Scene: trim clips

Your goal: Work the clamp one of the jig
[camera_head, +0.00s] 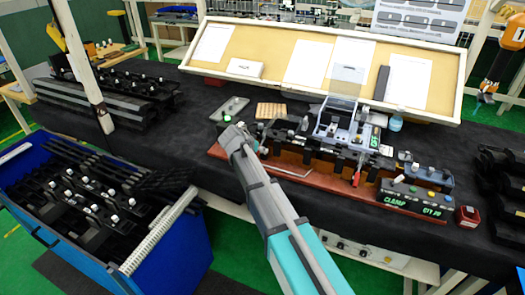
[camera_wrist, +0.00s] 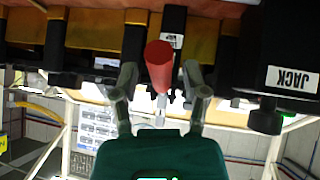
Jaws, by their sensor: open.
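The jig (camera_head: 330,140) stands on a red-brown board (camera_head: 320,187) on the black bench. My gripper (camera_head: 236,136) is at the jig's left end in the head view and covers part of it. In the wrist view a red clamp handle (camera_wrist: 159,62) lies between my two open fingers, with clear gaps on both sides. The fingers do not seem to touch it. Which clamp this handle belongs to cannot be read. Another red handle (camera_head: 357,176) hangs at the jig's front, right of my gripper.
A button box marked CLAMP (camera_head: 413,198) stands at the jig's right. A blue bin (camera_head: 180,240) of black parts is at left. A tilted board (camera_head: 400,55) stands behind.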

